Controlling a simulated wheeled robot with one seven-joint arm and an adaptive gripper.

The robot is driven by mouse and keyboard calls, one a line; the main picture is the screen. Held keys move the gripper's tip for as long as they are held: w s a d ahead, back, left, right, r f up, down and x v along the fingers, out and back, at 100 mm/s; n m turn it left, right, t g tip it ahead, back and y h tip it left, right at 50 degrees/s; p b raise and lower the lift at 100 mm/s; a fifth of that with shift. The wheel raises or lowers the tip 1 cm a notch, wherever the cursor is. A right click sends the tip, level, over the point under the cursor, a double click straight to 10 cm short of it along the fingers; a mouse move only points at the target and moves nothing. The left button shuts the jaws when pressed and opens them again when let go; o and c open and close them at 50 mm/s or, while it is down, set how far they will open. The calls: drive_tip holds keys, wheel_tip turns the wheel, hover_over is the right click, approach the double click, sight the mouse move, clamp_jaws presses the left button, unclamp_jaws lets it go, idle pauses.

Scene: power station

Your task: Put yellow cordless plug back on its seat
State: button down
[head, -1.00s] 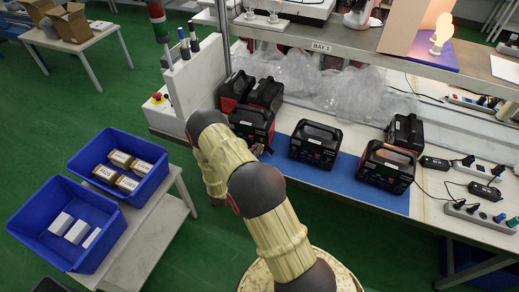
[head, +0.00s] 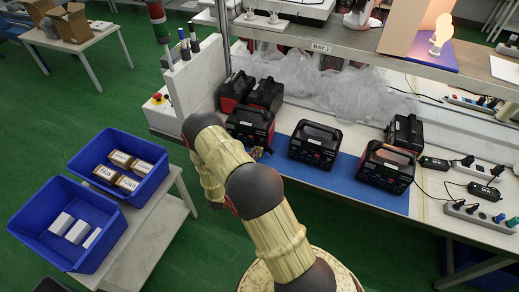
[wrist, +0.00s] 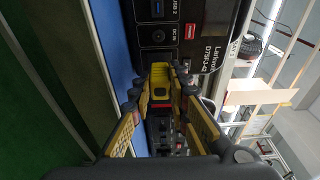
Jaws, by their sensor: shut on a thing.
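The yellow plug (wrist: 160,74) shows in the middle of the wrist view, with a dark and red part below its top. My gripper (wrist: 160,98) is shut on it, a black and yellow finger on each side. A black power station (wrist: 165,40) stands close in front of the plug, its front panel showing USB 2 and DC IN ports; I cannot tell if plug and panel touch. In the head view, my gripper (head: 260,152) shows small beside the front-left power station (head: 250,124), mostly hidden by my arm. The seat cannot be made out.
More power stations stand on the bench, one in the middle (head: 315,144) and one at right (head: 386,167), on a blue mat (head: 340,178). Power strips (head: 475,213) lie further right. Clear plastic wrap (head: 330,85) lies behind. Blue bins (head: 75,225) stand at left.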

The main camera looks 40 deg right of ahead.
drive_tip(key=shift+s+v, duration=0.15)
drive_tip(key=shift+v, duration=0.45)
drive_tip(key=shift+s+v, duration=0.15)
drive_tip(key=shift+v, duration=0.45)
drive_tip(key=shift+w, duration=0.1)
